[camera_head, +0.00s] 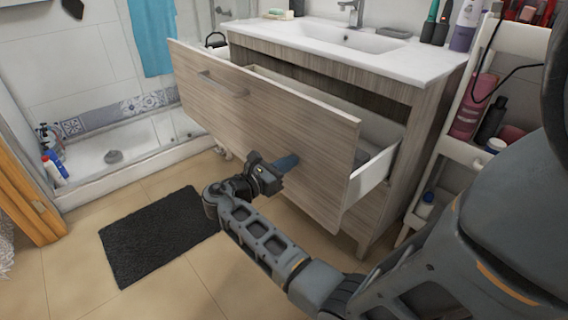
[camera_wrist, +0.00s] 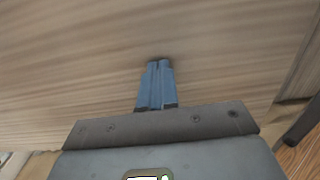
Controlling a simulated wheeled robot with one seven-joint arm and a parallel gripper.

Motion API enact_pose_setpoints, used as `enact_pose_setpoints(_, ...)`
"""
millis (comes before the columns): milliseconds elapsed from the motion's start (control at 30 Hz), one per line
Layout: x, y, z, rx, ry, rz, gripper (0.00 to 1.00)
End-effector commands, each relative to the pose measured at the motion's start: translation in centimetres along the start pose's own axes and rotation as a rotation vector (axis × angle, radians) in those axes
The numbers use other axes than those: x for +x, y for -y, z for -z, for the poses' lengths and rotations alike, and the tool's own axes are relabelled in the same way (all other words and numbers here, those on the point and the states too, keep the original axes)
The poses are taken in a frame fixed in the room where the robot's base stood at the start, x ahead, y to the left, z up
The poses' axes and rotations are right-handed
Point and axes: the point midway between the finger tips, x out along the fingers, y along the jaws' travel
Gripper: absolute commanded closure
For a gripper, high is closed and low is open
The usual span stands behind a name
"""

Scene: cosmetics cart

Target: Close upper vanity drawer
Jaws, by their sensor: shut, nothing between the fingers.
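The upper vanity drawer (camera_head: 255,115) has a wood-grain front with a metal bar handle (camera_head: 222,84). It stands pulled well out of the vanity cabinet (camera_head: 422,125), and its white side panel (camera_head: 372,178) shows at the right. My gripper (camera_head: 290,161) is shut and empty, with its blue fingers at the lower middle of the drawer front. In the wrist view the shut fingertips (camera_wrist: 158,64) point at the drawer front (camera_wrist: 215,45) and appear to be at or very near its surface. Exact contact cannot be told.
A white sink top (camera_head: 345,38) covers the cabinet. A white shelf cart (camera_head: 462,150) with bottles stands close at the right. A black mat (camera_head: 160,235) lies on the tiled floor at the left, before the shower tray (camera_head: 150,140). Floor around the mat is clear.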

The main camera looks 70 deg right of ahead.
Motion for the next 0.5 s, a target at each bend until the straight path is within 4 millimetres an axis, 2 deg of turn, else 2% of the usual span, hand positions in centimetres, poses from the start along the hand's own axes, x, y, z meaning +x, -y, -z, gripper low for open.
enact_pose_setpoints(500, 9.1, 0.1, -0.2, -0.003, -0.001, 0.005, 1.0)
